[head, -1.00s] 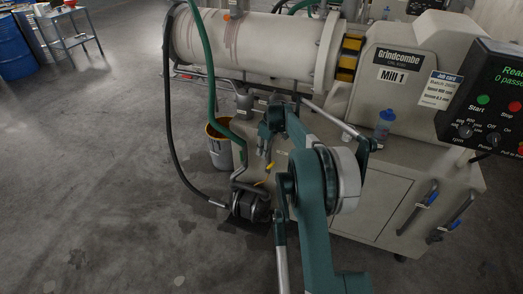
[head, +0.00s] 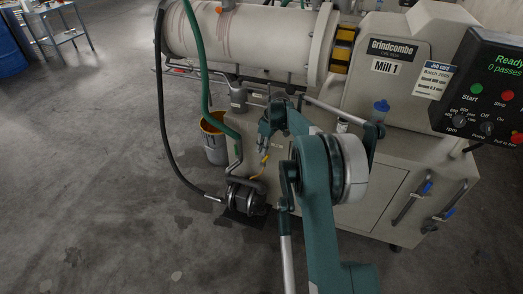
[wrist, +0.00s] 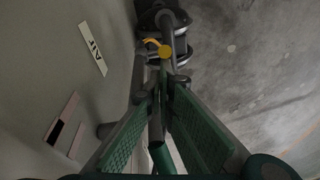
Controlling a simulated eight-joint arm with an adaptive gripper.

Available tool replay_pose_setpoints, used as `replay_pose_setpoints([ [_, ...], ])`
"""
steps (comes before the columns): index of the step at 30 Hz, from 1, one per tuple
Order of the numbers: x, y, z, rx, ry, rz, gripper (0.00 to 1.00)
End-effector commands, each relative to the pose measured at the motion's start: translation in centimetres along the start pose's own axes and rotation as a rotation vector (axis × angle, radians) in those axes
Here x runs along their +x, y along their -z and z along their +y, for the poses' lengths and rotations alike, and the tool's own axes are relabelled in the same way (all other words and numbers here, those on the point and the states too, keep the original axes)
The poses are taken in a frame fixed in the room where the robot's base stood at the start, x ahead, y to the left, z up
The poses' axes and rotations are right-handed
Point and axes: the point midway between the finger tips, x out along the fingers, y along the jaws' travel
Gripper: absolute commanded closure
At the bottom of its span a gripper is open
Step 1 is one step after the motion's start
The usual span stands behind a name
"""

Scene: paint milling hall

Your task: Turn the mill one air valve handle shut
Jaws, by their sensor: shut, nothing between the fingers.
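The yellow air valve handle (wrist: 160,48) shows near the top middle of the wrist view, just beyond my fingertips. It is a curved yellow lever with a round end, beside a grey pipe. A white label reading AIR (wrist: 93,48) is on the panel to its left. My gripper (wrist: 163,82) is shut, with its green-padded fingers pointing toward the handle and nothing held. In the head view my gripper (head: 265,146) is close above the small yellow handle (head: 263,162), in front of the mill's cabinet. Whether it touches the handle is unclear.
The black pump (head: 245,198) sits on the floor below, with a dark hose and a green hose (head: 203,75) to its left. A yellow-rimmed bucket (head: 215,140) stands behind. The control box (head: 490,85) is at the right.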

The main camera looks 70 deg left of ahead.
Motion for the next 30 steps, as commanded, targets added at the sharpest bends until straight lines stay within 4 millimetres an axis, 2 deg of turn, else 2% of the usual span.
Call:
replay_pose_setpoints([
  [17,-0.3,-1.1,0.3,-0.004,0.02,0.106,1.0],
  [25,-0.3,-2.3,0.5,-0.009,0.043,0.228,1.0],
  [30,-0.3,-3.0,0.6,-0.01,0.043,0.223,1.0],
])
